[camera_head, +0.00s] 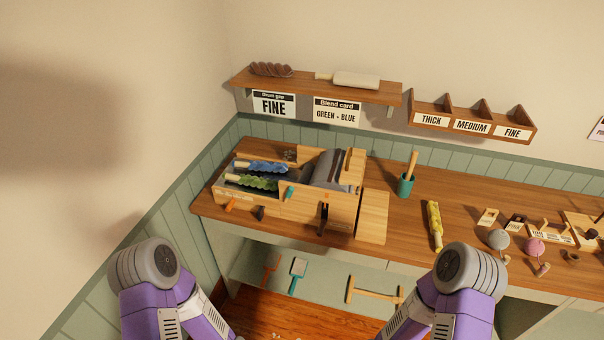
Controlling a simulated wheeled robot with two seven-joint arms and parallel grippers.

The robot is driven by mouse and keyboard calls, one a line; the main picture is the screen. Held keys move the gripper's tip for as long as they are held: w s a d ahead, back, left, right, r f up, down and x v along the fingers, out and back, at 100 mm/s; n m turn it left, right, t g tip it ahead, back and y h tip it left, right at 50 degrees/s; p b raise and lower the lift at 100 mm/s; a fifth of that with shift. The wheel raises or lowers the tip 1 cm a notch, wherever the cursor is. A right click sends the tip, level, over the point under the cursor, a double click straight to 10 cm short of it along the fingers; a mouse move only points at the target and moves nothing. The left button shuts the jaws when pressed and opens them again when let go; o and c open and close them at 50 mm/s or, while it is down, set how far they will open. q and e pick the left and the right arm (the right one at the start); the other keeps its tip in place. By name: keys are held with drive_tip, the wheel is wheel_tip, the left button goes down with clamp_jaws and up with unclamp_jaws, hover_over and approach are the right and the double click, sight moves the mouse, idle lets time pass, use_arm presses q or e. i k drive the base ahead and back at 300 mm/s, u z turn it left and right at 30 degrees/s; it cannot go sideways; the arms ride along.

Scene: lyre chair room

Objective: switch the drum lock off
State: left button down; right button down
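A wooden drum carder (345,208) stands at the left end of the workbench. A grey drum (329,170) sits on its right half, and blue fibre (262,167) and green fibre (255,182) lie on its left half. Along its front are an orange lever (231,204), a small dark part (261,213), a teal part (290,192) and a black upright handle (323,218). I cannot tell which of these is the drum lock or how it is set. Purple links of both my arms show at the bottom, but neither gripper is in view.
The workbench (395,227) holds a teal cup (405,187), a yellow roll (434,225) and several small items at right. Above hangs a shelf (385,92) with "Drum gap FINE" (274,104) and "Blend card GREEN + BLUE" (337,112) signs. Tools lie on the lower shelf (325,285).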

sight(289, 191)
drive_tip(key=u, duration=0.4)
drive_tip(key=i, duration=0.9)
drive_tip(key=u, duration=0.75)
